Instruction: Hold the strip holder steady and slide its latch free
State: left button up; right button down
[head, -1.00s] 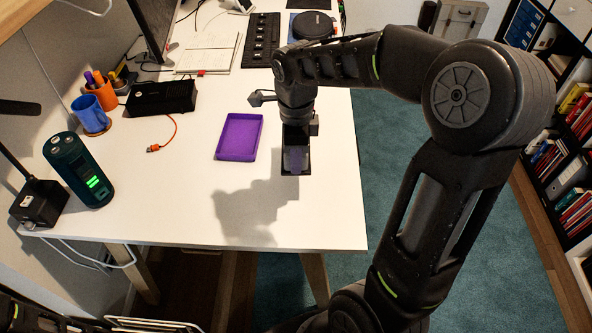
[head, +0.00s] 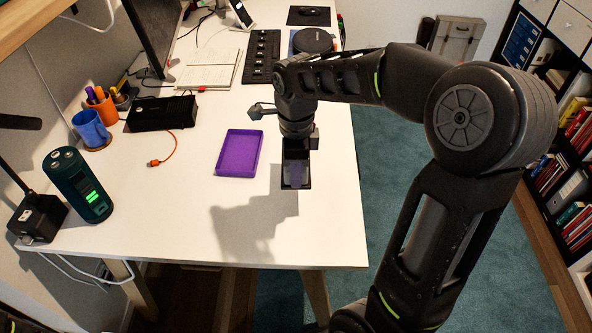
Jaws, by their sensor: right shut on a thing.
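My right gripper (head: 296,183) points down over the right part of the white desk. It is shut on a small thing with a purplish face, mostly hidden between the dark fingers. I cannot tell for certain that this is the strip holder, and no latch can be made out. A shallow purple tray (head: 238,153) lies flat on the desk just left of the right gripper, apart from it. My left gripper is not in view.
A dark green cylinder with lit green bars (head: 77,185) stands at the desk's left. Behind it are a blue mug (head: 91,129), an orange pen cup (head: 102,107) and a black box (head: 161,113). An orange-ended cable (head: 166,150) lies nearby. The desk's front middle is clear.

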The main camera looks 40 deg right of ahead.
jog(key=b, duration=0.7)
send_near(296, 209)
jog(key=shift+f, duration=2.65)
jog(key=shift+f, duration=0.15)
jog(key=c, duration=1.2)
grip_release()
notch_tip(296, 209, up, 12)
jog(key=shift+r, duration=0.1)
